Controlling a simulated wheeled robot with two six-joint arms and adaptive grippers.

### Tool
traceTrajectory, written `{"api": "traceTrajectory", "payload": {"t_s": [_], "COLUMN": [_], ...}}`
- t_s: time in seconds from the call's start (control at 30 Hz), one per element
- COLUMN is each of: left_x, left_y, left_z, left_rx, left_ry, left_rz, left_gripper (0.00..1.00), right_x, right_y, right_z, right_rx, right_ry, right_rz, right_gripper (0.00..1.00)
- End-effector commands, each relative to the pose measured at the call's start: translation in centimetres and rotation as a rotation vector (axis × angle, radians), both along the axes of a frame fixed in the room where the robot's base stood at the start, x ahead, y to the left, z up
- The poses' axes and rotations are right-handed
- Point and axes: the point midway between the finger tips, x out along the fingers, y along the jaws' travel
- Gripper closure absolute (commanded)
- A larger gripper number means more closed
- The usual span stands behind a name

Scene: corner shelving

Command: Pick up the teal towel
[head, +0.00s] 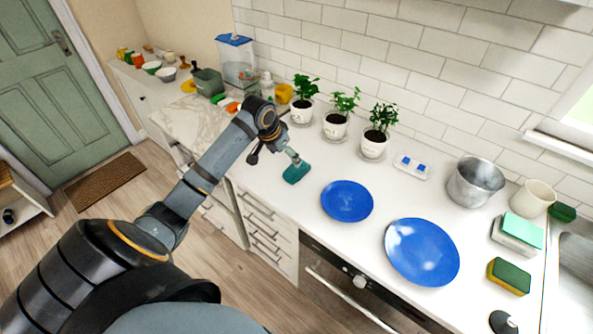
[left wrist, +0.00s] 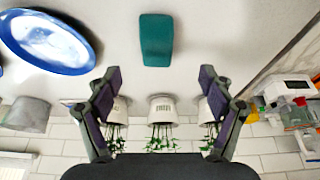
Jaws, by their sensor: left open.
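The teal towel (head: 296,172) is a small, dark teal folded block lying on the white counter, left of the blue plates. It also shows in the left wrist view (left wrist: 156,40), at the top middle, beyond the gap between my fingertips. My left gripper (head: 276,153) is above the counter right beside the towel. In the left wrist view its two fingers (left wrist: 160,80) are spread wide with nothing between them. My right gripper is in neither view.
Two blue plates (head: 347,201) (head: 423,252) lie to the right. Several potted plants (head: 336,124) stand along the tiled wall behind. A metal pot (head: 474,183), a cream cup (head: 533,198) and a sponge (head: 509,276) are farther right. The counter around the towel is clear.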

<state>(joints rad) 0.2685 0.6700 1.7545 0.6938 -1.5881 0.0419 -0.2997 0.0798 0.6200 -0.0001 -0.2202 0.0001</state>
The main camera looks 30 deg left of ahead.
Motion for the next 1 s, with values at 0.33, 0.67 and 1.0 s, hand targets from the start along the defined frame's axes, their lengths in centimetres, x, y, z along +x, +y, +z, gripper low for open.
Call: {"api": "traceTrajectory", "payload": {"t_s": [0.33,0.67,1.0], "left_x": [1.6,2.4,3.8], "left_y": [-0.3,-0.5,-0.7], "left_z": [-4.0,-6.1,-9.9], "left_rx": [-0.004,-0.004,0.0], "left_ry": [0.002,0.004,0.001], "left_rz": [0.0,0.0,-0.002], "left_gripper": [0.19,0.19,0.19], "right_x": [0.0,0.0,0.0], "right_y": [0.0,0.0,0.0], "right_z": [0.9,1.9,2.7], "right_rx": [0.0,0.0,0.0], "right_ry": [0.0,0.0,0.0], "right_rz": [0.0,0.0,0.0], "right_gripper": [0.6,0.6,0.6]}}
